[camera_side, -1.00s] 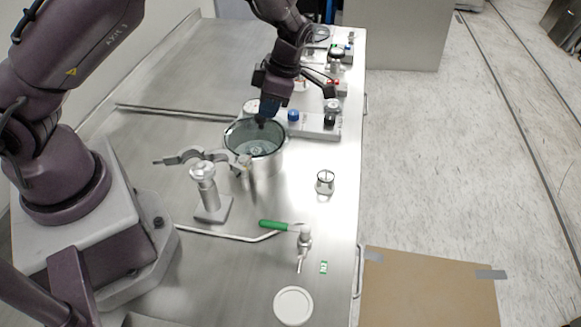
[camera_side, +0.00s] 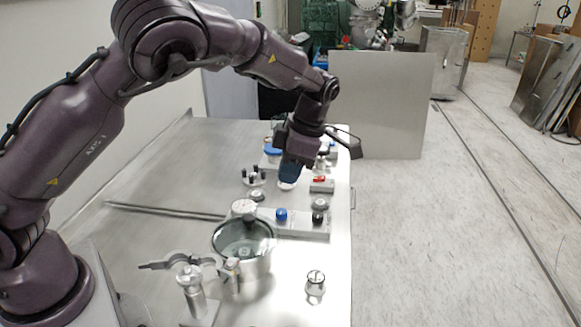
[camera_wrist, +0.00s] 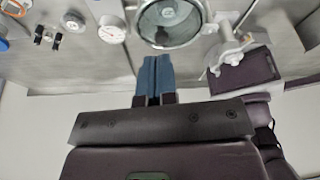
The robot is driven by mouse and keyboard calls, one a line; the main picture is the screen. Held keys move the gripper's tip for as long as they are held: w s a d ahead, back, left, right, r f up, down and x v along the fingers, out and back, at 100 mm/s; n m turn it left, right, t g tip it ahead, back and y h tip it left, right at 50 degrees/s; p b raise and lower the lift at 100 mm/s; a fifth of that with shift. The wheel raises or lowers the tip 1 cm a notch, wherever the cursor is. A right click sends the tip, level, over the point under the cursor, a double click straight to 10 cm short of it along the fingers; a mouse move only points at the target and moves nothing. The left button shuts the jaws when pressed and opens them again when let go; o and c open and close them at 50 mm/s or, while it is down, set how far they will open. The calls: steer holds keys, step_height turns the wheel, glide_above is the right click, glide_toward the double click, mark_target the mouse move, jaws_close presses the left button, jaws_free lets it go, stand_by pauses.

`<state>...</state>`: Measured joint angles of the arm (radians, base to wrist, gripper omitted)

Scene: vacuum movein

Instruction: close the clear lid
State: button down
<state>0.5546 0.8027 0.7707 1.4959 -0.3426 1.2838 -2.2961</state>
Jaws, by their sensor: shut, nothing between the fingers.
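The clear lid (camera_side: 243,236) is a round, dark-tinted glass disc on top of the steel pot (camera_side: 252,268). In the wrist view the lid (camera_wrist: 170,20) shows as a round glass disc at the top of the picture. My gripper (camera_side: 288,184) has blue fingers and points down behind the pot, apart from the lid. In the wrist view its fingers (camera_wrist: 152,62) are together with nothing between them, with a gap between them and the lid.
A round gauge (camera_side: 244,207) stands at the pot's back edge. A valve block with a blue knob (camera_side: 281,215) and a black knob (camera_side: 318,217) is right of it. The table's left side is mostly clear.

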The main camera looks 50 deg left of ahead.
mark_target(251, 216)
steer(key=shift+m, duration=0.8)
steer(key=x, duration=1)
steer(key=shift+s+a+r, duration=0.15)
steer(key=shift+s+a, duration=0.6)
steer(key=shift+s, duration=0.05)
steer(key=shift+s+a+n, duration=0.7)
steer(key=shift+a+n, duration=0.1)
steer(key=shift+a, duration=0.05)
